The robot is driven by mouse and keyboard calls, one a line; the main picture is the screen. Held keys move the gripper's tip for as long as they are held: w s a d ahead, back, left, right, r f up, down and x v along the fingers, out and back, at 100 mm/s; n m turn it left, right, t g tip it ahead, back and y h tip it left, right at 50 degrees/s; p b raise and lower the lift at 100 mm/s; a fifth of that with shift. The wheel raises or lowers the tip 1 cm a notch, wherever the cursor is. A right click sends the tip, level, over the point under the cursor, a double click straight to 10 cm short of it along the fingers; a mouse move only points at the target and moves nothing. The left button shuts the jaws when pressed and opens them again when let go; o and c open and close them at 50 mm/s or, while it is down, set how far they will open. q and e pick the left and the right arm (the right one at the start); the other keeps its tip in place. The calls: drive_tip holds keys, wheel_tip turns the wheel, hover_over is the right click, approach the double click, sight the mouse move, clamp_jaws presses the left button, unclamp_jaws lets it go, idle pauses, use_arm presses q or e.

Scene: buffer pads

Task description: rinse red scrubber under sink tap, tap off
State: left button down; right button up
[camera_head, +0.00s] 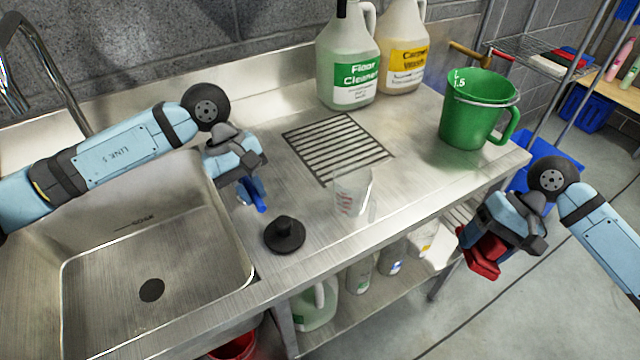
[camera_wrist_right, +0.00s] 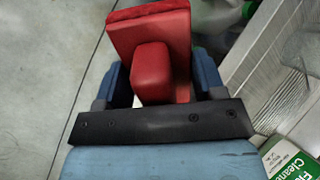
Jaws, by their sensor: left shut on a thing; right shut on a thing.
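The red scrubber (camera_head: 482,257) is in my right gripper (camera_head: 484,246), off the counter's right front edge above the floor. In the right wrist view the scrubber (camera_wrist_right: 150,72) shows its block-shaped grip between the blue fingers, with its flat red plate beyond them. My left gripper (camera_head: 252,196) is over the counter just right of the sink. Its blue fingers are shut, and what they hold cannot be made out. The sink (camera_head: 190,235) is at the left with a dark drain. The metal tap (camera_head: 42,50) curves in at the upper left; no running water shows.
A slotted drain grate (camera_head: 335,145), two large jugs (camera_head: 348,65) and a green pitcher (camera_head: 476,110) are farther back. Bottles stand on the shelf below.

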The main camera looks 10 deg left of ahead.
use_arm(q)
drive_tip(key=c, duration=1.1)
unclamp_jaws()
drive_tip(key=v, duration=0.7)
drive_tip(key=shift+w+a+r, duration=0.1)
drive_tip(key=shift+a+r, duration=0.05)
drive_tip(key=shift+r, duration=0.1)
